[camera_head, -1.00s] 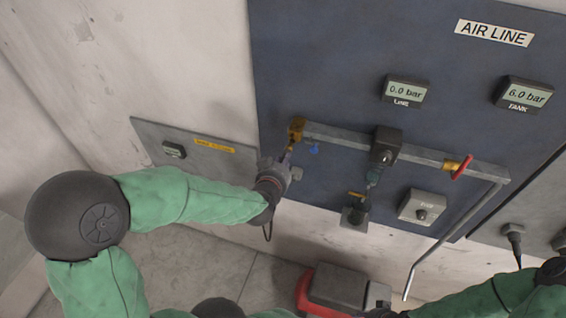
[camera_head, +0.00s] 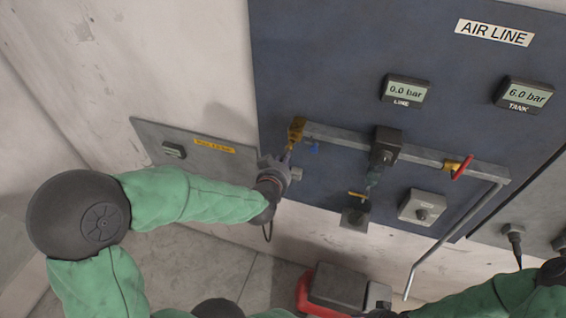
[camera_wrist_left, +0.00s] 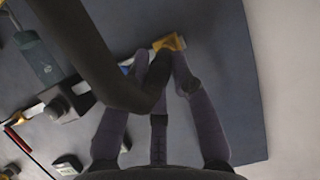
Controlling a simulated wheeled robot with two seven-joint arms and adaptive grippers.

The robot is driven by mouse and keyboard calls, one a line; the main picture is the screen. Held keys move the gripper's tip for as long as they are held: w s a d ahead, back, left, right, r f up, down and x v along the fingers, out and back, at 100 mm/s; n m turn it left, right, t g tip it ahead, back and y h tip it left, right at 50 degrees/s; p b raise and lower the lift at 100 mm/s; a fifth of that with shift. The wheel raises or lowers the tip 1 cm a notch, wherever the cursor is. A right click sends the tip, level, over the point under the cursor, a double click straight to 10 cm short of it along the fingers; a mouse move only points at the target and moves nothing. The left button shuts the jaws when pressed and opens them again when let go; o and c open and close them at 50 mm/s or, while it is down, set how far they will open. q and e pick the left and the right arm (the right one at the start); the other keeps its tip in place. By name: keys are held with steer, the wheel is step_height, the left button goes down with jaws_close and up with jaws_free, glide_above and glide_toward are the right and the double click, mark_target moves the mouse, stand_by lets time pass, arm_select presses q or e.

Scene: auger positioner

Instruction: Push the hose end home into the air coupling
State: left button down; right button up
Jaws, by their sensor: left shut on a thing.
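The brass air coupling (camera_head: 296,129) sits at the left end of the grey pipe on the blue panel. It also shows in the left wrist view (camera_wrist_left: 169,43). My left gripper (camera_head: 286,154) is just below the coupling. In the left wrist view its fingers (camera_wrist_left: 167,76) are shut on the dark hose end (camera_wrist_left: 155,77), whose tip is at or very close to the coupling's mouth. I cannot tell how deep it sits. The black hose (camera_wrist_left: 95,60) bends away to the upper left in that view. My right gripper is not clearly in view.
A blue lever (camera_head: 313,148) hangs beside the coupling. The pipe (camera_head: 345,140) carries a regulator (camera_head: 385,147) and a red-handled valve (camera_head: 459,167). The LINE gauge (camera_head: 405,91) reads 0.0 bar and the TANK gauge (camera_head: 523,95) 6.0 bar. A grey-and-red box (camera_head: 338,288) stands below.

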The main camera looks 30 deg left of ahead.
arm_select(q)
steer(key=shift+w+a, duration=0.2)
steer(key=shift+w, duration=0.5)
steer(key=shift+w+a, duration=0.15)
steer(key=shift+w, duration=0.55)
steer(key=c, duration=1)
jaws_free()
steer(key=shift+w, duration=0.1)
steer(key=shift+v, duration=6.05)
